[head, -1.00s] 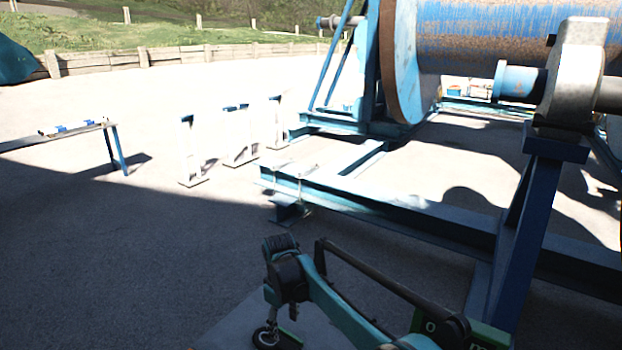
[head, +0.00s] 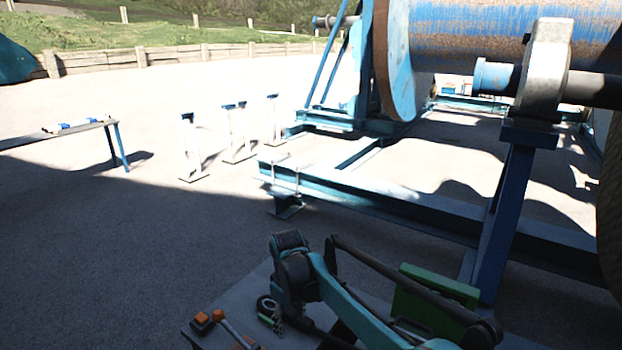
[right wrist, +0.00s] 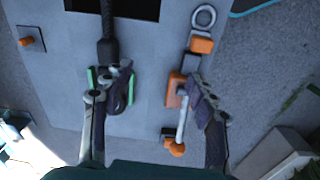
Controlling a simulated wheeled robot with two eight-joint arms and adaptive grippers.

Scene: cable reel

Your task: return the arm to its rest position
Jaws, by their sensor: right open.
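My right arm (head: 345,300) reaches in from the bottom right of the head view, bent low over a grey flat surface (head: 235,290). Its gripper is hard to make out there. In the right wrist view my right gripper (right wrist: 150,90) has its two fingers wide apart, over the grey surface (right wrist: 145,60). A black cord with a loop (right wrist: 118,88) and an orange-ended tool (right wrist: 182,110) show between the fingers. I see no object clearly clamped. Whether the left finger touches the cord is unclear. My left gripper is not in view.
A large cable reel (head: 400,60) stands on a blue steel frame (head: 400,205) ahead and right. A low table (head: 60,137) and thin stands (head: 188,150) are at left. Orange-ended tools (head: 203,322) lie on the grey surface. Open paving (head: 120,240) fills the left.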

